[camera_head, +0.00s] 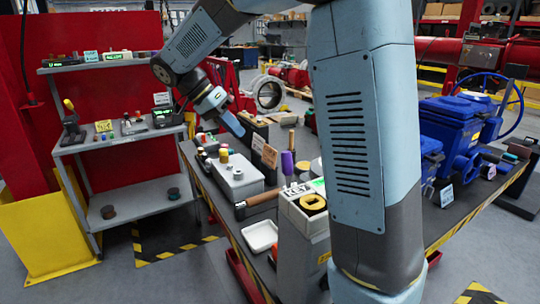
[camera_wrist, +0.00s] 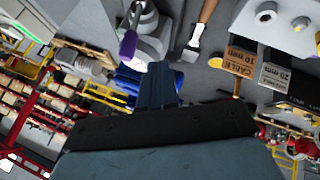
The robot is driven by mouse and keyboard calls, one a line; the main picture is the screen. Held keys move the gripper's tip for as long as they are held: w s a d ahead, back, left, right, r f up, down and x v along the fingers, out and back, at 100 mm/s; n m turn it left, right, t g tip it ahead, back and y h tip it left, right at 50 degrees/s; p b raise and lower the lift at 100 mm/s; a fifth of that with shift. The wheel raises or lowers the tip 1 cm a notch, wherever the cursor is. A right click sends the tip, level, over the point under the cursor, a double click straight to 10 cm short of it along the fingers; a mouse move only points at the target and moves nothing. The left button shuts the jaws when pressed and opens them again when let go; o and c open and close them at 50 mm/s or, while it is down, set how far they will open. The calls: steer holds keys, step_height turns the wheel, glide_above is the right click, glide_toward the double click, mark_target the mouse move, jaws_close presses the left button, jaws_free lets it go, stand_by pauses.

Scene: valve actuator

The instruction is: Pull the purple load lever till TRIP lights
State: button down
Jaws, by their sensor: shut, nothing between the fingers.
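The purple lever grip (camera_head: 287,162) stands upright at the middle of the bench, beside a grey box with a KEY label. In the wrist view the purple grip (camera_wrist: 128,45) shows up and left of my fingers, on a grey housing (camera_wrist: 150,30). My gripper (camera_head: 232,122) is shut and empty. It is above the bench, up and left of the purple grip and apart from it. In the wrist view my gripper's fingers (camera_wrist: 157,75) are together. I cannot make out a TRIP lamp; my arm hides part of the bench behind the KEY box.
Signs for cable sizes (camera_wrist: 240,62) stand near my gripper. A white box with knobs (camera_head: 236,175), a hammer (camera_head: 255,204) and a white tray (camera_head: 260,237) are on the bench. A blue valve actuator (camera_head: 455,125) is at the right. A grey shelf (camera_head: 120,135) stands at the left.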

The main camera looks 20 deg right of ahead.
glide_toward(288, 179)
steer(key=shift+w+d+f, duration=0.55)
steer(key=shift+w+d, duration=0.1)
steer(key=shift+d, duration=0.05)
steer(key=shift+w+d+f, duration=0.55)
steer(key=shift+w+d, duration=0.05)
steer(key=shift+d, duration=0.1)
